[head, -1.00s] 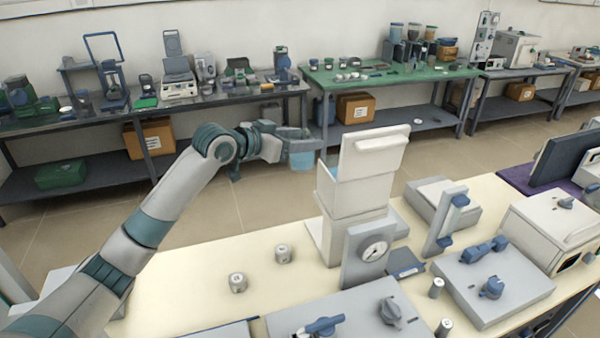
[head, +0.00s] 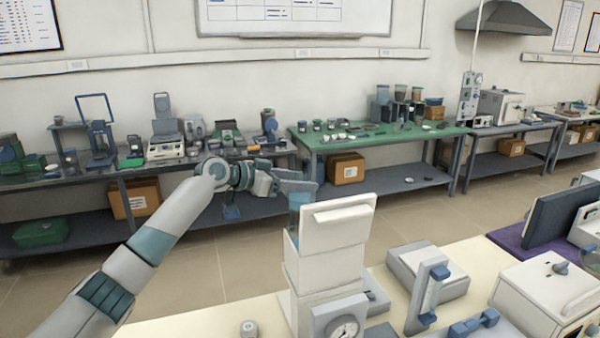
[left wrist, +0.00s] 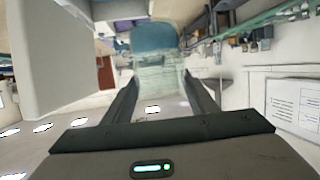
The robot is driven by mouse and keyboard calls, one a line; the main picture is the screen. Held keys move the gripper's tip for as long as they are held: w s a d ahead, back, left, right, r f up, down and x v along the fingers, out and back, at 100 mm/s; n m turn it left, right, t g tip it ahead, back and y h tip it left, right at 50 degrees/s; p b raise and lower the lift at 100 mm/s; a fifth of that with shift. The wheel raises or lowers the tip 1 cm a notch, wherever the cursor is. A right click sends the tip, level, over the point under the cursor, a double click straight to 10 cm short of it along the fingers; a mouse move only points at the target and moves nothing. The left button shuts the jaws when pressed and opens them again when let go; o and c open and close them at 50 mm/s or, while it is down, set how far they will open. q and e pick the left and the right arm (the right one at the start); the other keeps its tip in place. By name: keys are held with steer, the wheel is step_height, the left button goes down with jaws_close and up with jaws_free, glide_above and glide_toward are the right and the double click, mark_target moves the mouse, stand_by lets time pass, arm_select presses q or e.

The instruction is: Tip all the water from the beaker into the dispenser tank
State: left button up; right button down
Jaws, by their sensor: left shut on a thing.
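The dispenser tank (head: 326,262) is a tall white box on the cream bench, with its lid (head: 338,225) standing raised. My left gripper (head: 294,185) is shut on the clear beaker (head: 299,199), high at the tank's left rear edge. The lid's left edge is close to the beaker, and the tank's opening is hidden. In the left wrist view the beaker (left wrist: 160,72) sits between the fingers (left wrist: 163,95), with blue water (left wrist: 153,37) still in it. I cannot tell how far it is tilted. My right gripper is not in view.
A gauge (head: 343,328) is on the tank's front. A grey device with a blue-ended upright (head: 431,290) and a white furnace (head: 545,295) stand to the right. A green table (head: 400,140) is at the back, beyond open floor.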

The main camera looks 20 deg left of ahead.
mark_target(301, 198)
arm_select(q)
steer(key=shift+w+d+f, duration=0.1)
steer(key=shift+f, duration=0.6)
steer(key=shift+w+d+f, duration=0.2)
steer(key=shift+s+a, duration=0.1)
steer(key=shift+f+b, duration=0.5)
steer(key=shift+f, duration=0.5)
steer(key=shift+f+b, duration=0.35)
steer(key=shift+f, duration=0.65)
steer(key=shift+r+m+p, duration=0.4)
steer(key=shift+m, duration=0.1)
steer(key=shift+f, duration=0.2)
steer(key=shift+y+b, duration=0.3)
steer(key=shift+b, duration=0.15)
